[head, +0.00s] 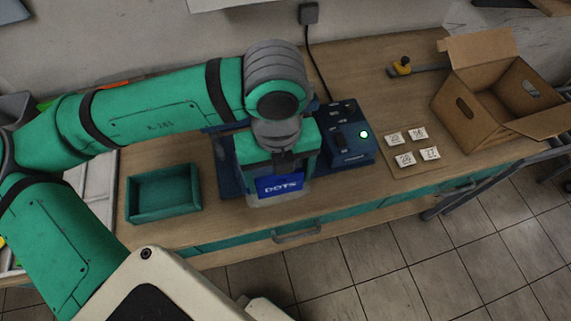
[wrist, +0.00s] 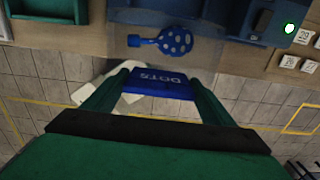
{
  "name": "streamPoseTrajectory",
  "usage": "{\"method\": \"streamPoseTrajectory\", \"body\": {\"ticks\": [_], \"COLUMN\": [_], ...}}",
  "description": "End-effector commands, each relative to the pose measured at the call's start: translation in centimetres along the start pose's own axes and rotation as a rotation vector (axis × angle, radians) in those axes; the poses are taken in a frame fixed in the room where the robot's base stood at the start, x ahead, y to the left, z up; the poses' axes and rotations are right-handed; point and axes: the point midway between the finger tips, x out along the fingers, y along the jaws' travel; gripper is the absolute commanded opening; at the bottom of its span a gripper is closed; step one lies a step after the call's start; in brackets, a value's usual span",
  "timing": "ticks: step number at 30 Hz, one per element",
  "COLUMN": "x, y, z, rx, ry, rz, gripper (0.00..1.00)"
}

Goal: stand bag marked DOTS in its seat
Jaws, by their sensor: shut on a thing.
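The bag marked DOTS has a blue header (head: 280,185) with white lettering. In the wrist view the header (wrist: 160,83) is upside down between the two green fingers. My gripper (wrist: 160,80) is shut on the header and holds the bag near the table's front edge, in front of the blue machine. The blue machine (head: 347,137) with a lit green button stands right of my gripper. Its blue base (head: 229,180) shows left of my gripper. My arm hides the middle, and I cannot make out the seat.
An empty green tray (head: 163,218) stands to the left on the wooden table. Several white numbered tiles (head: 404,158) lie on a board to the right.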

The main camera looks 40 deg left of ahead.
Motion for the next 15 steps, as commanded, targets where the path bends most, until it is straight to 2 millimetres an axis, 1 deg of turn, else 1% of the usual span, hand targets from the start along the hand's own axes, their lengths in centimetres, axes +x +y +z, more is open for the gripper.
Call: {"method": "streamPoseTrajectory", "body": {"ticks": [15], "x": [3.5], "y": [0.1], "z": [1.2], "rx": [-0.003], "ry": [0.001], "rz": [0.0], "gripper": [0.46]}}
